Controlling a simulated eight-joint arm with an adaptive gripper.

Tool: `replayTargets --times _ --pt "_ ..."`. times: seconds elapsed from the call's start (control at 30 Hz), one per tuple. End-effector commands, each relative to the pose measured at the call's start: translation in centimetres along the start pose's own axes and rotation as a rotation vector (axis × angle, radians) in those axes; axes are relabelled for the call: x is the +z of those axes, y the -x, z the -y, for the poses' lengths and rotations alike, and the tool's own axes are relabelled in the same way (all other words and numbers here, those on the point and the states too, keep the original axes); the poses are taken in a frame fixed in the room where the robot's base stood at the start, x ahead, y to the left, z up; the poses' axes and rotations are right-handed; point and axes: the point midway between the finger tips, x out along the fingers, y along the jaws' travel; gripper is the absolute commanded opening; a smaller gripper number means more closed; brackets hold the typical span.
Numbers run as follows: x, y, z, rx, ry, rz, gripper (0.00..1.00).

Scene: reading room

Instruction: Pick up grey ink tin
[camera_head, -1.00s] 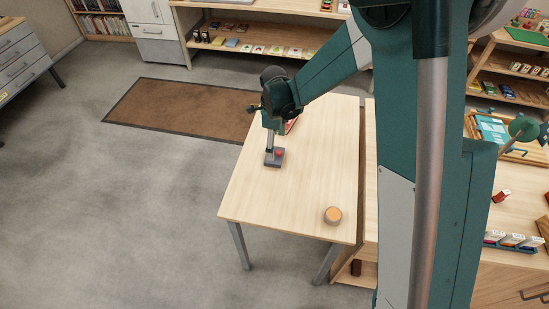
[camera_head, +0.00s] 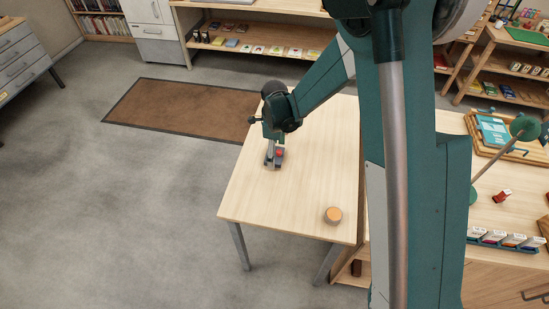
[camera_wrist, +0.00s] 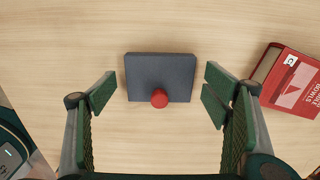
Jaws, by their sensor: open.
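The grey ink tin (camera_wrist: 160,70) is a flat, dark grey rectangular box with a round red knob at its near edge in the wrist view. It lies on the pale wooden table, and in the head view the tin (camera_head: 279,162) is partly covered by my gripper. My gripper (camera_wrist: 159,96) is open, with one green-padded finger to the left of the tin and the other to the right. Clear gaps show between the fingers and the tin's sides. In the head view my gripper (camera_head: 273,156) is down at the tin.
A red book (camera_wrist: 292,82) lies to the right of the right finger in the wrist view. A round tin with an orange top (camera_head: 333,215) stands near the table's front right corner. A side counter with a green lamp (camera_head: 523,127) stands at right.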

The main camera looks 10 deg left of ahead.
Motion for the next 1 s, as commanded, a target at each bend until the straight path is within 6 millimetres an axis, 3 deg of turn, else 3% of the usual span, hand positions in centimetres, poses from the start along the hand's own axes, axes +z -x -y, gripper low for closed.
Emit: replayTargets --times 0.6,0.9,1.0 --pt "-0.02 -0.31 -0.03 0.000 0.000 0.000 0.76" --pt "-0.01 -0.31 -0.03 0.000 0.000 0.000 0.39" --pt "-0.02 -0.29 -0.04 0.000 0.000 0.000 0.38"
